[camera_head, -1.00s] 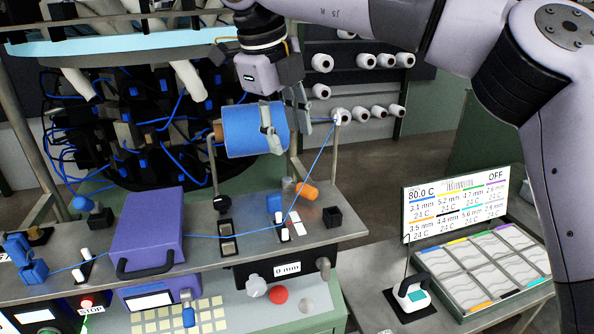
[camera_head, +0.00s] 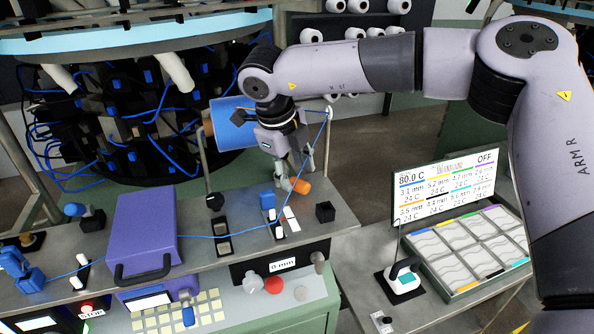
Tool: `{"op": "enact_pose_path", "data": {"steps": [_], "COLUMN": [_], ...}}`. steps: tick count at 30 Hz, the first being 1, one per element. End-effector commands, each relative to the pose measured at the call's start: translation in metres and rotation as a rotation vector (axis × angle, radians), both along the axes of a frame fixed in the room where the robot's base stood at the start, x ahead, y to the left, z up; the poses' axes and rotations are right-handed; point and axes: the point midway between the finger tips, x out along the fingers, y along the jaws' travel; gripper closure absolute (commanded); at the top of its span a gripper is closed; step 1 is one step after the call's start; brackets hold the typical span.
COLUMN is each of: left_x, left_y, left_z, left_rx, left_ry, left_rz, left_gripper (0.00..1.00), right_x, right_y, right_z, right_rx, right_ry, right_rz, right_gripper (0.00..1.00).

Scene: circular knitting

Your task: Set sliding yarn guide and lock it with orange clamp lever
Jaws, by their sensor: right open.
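The orange clamp lever (camera_head: 301,186) is a short cylinder lying tilted on the grey metal deck. Next to it on the left stands a small blue block (camera_head: 267,200), which looks like the sliding yarn guide. White and black pegs (camera_head: 280,228) stand just in front of it, with the blue yarn running past. My right gripper (camera_head: 293,177) points down at the orange lever, open, its fingertips close around or just behind it. I cannot tell whether they touch it. My left gripper is not in view.
A large blue yarn spool (camera_head: 229,127) sits behind my right gripper. A purple box (camera_head: 146,230) stands on the deck at left. A small black block (camera_head: 325,212) stands right of the lever. A display below the deck reads 0 mm (camera_head: 283,264).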

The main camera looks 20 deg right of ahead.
Motion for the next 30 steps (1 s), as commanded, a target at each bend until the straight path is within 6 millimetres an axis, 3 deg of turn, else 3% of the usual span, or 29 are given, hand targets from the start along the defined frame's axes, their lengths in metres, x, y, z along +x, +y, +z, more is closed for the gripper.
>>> {"op": "enact_pose_path", "data": {"steps": [3, 9, 18, 30], "left_x": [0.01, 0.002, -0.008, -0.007], "left_y": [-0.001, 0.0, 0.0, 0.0], "left_z": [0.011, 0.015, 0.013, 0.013], "left_rx": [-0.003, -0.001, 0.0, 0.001], "left_ry": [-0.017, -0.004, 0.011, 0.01], "left_rz": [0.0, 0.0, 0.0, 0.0], "left_gripper": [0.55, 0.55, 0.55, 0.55], "right_x": [0.003, 0.006, 0.006, 0.006], "right_y": [-0.005, -0.008, -0.009, -0.009], "right_z": [-0.014, -0.03, -0.033, -0.032], "right_rx": [0.0, 0.0, 0.0, 0.0], "right_ry": [0.002, 0.0, -0.001, -0.001], "right_rz": [0.001, 0.0, 0.0, 0.0], "right_gripper": [0.58, 0.58, 0.58, 0.85]}}
